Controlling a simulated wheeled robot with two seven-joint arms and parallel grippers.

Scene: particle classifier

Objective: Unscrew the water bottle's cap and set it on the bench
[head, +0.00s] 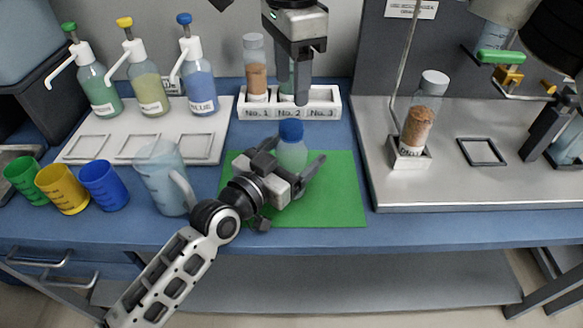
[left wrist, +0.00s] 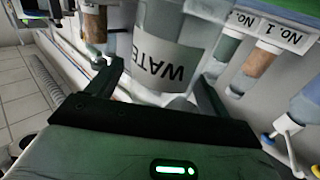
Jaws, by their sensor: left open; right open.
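The water bottle (head: 292,156) stands upright on the green mat (head: 340,195) in the head view, with its blue cap (head: 291,130) on top. My left gripper (head: 296,152) is open, with one finger on each side of the bottle body below the cap. In the left wrist view, the bottle with its WATER label (left wrist: 165,62) sits between the spread fingers (left wrist: 160,88); contact cannot be told, and the cap is not clearly visible there. My right gripper (head: 301,92) hangs pointing down in front of the middle of the tube rack, behind the bottle, partly hiding a tube.
A white rack (head: 325,103) with tubes stands behind the mat. Left are pump bottles (head: 148,92) on a white tray, a clear pitcher (head: 160,178) and coloured cups (head: 62,190). A metal tray (head: 470,185) holds a tube stand at right. Bare mat lies right of the bottle.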

